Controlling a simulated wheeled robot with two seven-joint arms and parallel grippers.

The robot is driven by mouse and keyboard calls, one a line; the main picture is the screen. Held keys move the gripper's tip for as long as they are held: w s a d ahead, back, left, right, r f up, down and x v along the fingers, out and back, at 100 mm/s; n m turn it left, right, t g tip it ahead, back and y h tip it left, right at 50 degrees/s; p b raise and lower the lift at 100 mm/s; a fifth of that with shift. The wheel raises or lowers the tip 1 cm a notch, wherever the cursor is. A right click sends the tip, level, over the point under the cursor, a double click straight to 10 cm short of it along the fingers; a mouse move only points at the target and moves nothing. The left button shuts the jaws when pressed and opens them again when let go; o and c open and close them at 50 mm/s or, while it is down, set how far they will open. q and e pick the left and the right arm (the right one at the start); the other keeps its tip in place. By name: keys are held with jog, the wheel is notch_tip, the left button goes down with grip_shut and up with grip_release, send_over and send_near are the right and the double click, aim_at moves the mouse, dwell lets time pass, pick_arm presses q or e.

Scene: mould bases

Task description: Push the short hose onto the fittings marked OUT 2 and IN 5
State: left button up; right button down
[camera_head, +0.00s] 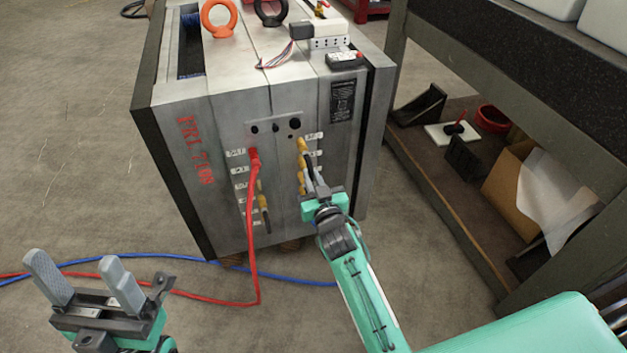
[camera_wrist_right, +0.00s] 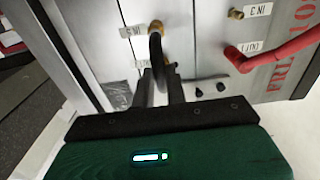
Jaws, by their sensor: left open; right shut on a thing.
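The mould base (camera_head: 230,110) stands upright with two columns of brass fittings and small white labels on its front. My right gripper (camera_head: 316,188) is at the right column, shut on a short dark hose (camera_wrist_right: 155,55). In the right wrist view, the fingers of this gripper (camera_wrist_right: 160,88) pinch the hose, and it curves up to a brass fitting (camera_wrist_right: 156,26). I cannot tell whether it is pushed on there. The fingers hide the other end. Most labels are too small or turned to read. My left gripper (camera_head: 78,278) is open and empty at the lower left.
A red hose (camera_head: 252,215) is on the top left fitting and runs down to the floor. A blue hose (camera_head: 180,257) lies on the floor. A shelf unit (camera_head: 440,190) with a cardboard box (camera_head: 508,185) stands close at the right. The floor at left is mostly clear.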

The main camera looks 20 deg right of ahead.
jog(key=shift+w, duration=0.3)
jog(key=shift+r, duration=0.1)
jog(key=c, duration=0.9)
grip_release()
jog(key=shift+c, duration=0.2)
jog(key=s+p, duration=0.3)
jog(key=s, duration=0.4)
jog(key=shift+d, duration=0.1)
